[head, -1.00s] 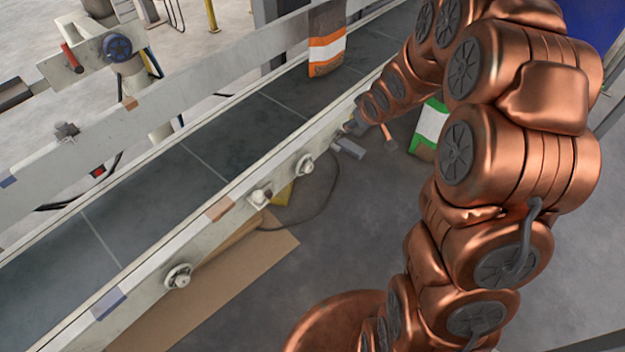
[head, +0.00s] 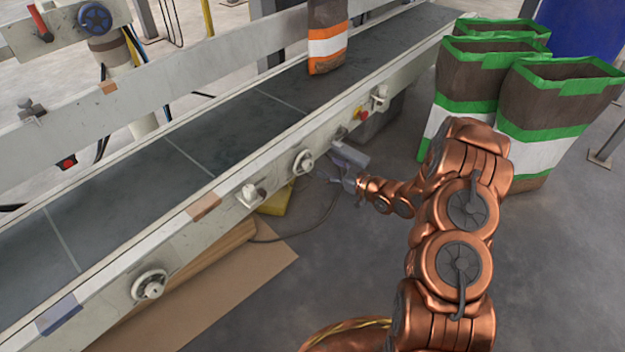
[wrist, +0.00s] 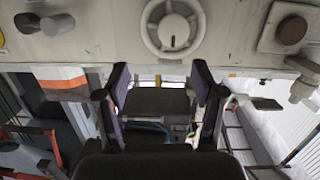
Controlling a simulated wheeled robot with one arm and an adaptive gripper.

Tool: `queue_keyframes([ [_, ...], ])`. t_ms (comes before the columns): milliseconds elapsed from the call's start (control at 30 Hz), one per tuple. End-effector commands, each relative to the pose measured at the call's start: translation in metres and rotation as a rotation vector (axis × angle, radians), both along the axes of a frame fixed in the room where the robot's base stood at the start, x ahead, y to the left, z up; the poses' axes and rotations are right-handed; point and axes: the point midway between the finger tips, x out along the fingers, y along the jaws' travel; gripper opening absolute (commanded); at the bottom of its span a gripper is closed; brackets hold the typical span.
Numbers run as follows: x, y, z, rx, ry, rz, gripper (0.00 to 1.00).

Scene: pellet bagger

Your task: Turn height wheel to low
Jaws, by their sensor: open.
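A round pale wheel with a dark pointer mark (wrist: 172,28) shows at the top of the wrist view, on the pale side of the machine. In the head view, similar round wheels sit on the conveyor's side rail, one near my gripper (head: 303,161) and one farther left (head: 150,285). A blue handwheel (head: 95,18) is on a post at the upper left. I cannot read any height label. My gripper (head: 343,172) is just right of the nearer rail wheel, apart from it. In the wrist view its fingers (wrist: 160,75) are spread and empty, below the wheel.
A brown sack with an orange band (head: 327,40) stands on the conveyor belt (head: 200,125). Several green-banded sacks (head: 540,130) stand at right. Cardboard (head: 215,290) lies below the rail.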

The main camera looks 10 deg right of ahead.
Motion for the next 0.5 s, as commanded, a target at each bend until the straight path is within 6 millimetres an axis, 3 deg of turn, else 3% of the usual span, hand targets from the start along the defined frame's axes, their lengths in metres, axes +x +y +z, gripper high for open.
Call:
queue_keyframes([
  [33, -0.004, 0.000, -0.019, 0.033, -0.020, 0.007, 0.68],
  [100, -0.009, 0.001, -0.026, 0.066, -0.046, 0.018, 0.68],
  [300, -0.017, 0.004, -0.035, 0.123, -0.085, 0.035, 0.68],
  [500, -0.010, 0.010, -0.034, 0.129, -0.092, 0.037, 0.68],
])
